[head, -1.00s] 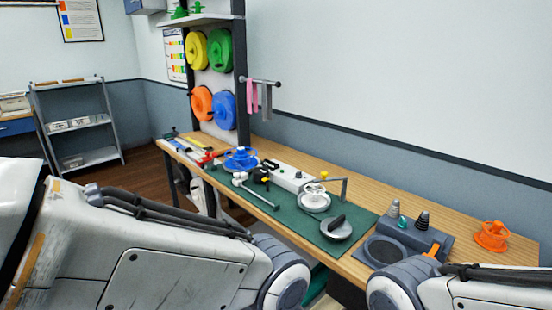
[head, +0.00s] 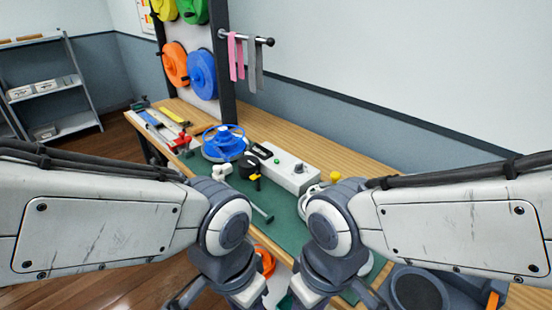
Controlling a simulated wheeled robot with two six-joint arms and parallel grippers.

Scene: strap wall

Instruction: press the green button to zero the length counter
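A white box (head: 292,178) stands on the green mat (head: 282,214) in the middle of the bench. A small green button (head: 277,161) shows near its left end, beside a dark panel (head: 262,151). A black device with a yellow part (head: 250,167) stands just in front of that end. My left gripper (head: 232,293) points down at the bottom edge, in front of the bench and well short of the box. My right gripper (head: 325,292) also points down at the bottom edge. The fingertips of both are cut off or unclear, so their opening cannot be told.
A blue spool (head: 224,143) stands left of the box. A metal arm with a yellow knob (head: 335,176) is to its right, partly hidden by my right arm. Colored spools and a rail with pink and grey straps (head: 236,55) are behind.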

